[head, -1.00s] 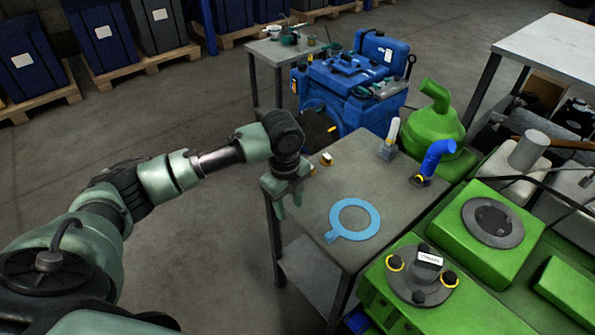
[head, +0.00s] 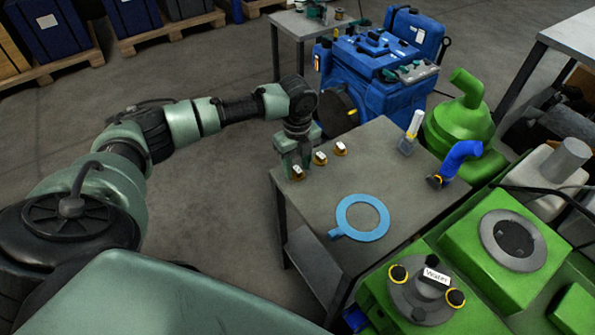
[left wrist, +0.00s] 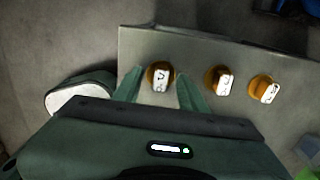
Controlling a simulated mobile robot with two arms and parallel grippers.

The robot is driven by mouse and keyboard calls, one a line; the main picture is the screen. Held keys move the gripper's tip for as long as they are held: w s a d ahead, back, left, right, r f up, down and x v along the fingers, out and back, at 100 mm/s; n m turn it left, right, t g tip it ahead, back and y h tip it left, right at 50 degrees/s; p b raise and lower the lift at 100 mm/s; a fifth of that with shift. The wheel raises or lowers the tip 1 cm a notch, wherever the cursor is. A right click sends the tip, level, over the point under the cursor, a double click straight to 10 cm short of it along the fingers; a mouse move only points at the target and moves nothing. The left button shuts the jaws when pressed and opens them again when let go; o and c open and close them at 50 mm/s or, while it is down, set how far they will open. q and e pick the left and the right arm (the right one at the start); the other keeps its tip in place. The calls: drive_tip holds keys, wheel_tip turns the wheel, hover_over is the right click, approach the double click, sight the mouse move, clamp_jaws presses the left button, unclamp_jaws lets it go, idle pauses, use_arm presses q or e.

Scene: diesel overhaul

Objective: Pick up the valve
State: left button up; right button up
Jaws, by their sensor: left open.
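Three small brass pieces with white, marked faces stand in a row on the grey table; I take them for valves. The nearest valve (head: 297,174) is at the table's left edge, below my left gripper (head: 298,166). The middle valve (head: 320,159) and the far valve (head: 340,149) stand beyond it. In the left wrist view, the nearest valve (left wrist: 160,77) shows between the two open green fingers of my left gripper (left wrist: 160,92). The middle valve (left wrist: 219,80) and far valve (left wrist: 263,90) are to its right. I cannot tell whether the fingers touch the valve. My right gripper is not in view.
The grey table (head: 310,205) also bears a light-blue ring (head: 342,223), a blue bent pipe (head: 460,158) and a small white-topped part (head: 411,132). A green engine (head: 465,262) stands at the right, a blue engine (head: 380,65) behind. Table space around the ring is clear.

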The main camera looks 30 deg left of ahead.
use_arm(q)
drive_tip(key=c, duration=0.8)
clamp_jaws()
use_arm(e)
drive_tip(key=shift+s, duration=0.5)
use_arm(q)
drive_tip(key=shift+r, duration=0.1)
